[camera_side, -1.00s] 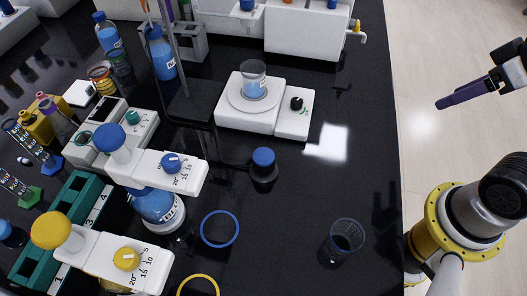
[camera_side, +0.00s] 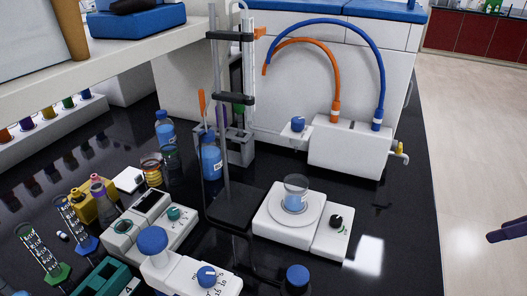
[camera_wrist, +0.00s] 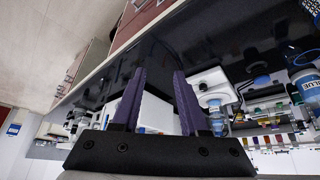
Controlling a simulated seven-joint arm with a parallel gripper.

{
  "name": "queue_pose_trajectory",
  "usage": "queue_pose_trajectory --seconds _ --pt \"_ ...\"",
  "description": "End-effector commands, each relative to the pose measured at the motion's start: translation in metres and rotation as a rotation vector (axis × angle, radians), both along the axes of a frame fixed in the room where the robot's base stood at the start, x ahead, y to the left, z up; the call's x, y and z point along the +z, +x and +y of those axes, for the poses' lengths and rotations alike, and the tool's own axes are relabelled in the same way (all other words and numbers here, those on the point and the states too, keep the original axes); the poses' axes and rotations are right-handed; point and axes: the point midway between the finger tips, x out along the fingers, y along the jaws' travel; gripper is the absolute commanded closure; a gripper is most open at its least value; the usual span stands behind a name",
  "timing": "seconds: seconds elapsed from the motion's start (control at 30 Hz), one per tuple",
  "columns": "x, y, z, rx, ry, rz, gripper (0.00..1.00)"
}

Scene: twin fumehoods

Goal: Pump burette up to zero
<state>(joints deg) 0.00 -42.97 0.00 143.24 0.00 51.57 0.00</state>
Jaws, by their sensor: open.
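In the side view, a clear upright glass tube (camera_side: 248,75), which looks like the burette, stands at the back, held by black clamps on a metal stand (camera_side: 219,130) with a black base. A blue-liquid bottle (camera_side: 210,157) stands beside the stand; I cannot tell whether it is joined to the tube. The liquid level is too small to read. My gripper (camera_side: 507,231) is at the right edge, mostly cut off, over the floor side and far from the stand. In the wrist view my gripper (camera_wrist: 159,75) has its two purple fingers apart with nothing between them.
A white stirrer (camera_side: 270,226) with a beaker (camera_side: 296,194) on it stands right of the stand base. A white unit (camera_side: 350,150) with orange and blue hoses is behind. Blue-capped dispensers and bottles crowd the front left. The bench's right strip (camera_side: 410,225) is clear.

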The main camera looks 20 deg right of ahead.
Motion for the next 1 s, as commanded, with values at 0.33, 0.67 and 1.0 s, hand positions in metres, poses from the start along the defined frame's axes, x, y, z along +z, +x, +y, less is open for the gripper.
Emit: queue_pose_trajectory --seconds 0.33,0.67,1.0 --pt "0.000 -0.005 0.000 -0.144 0.075 0.025 1.00" --pt "0.069 0.035 0.015 -0.594 0.320 0.088 1.00" --pt "0.113 0.113 0.090 -0.879 0.421 0.261 1.00"
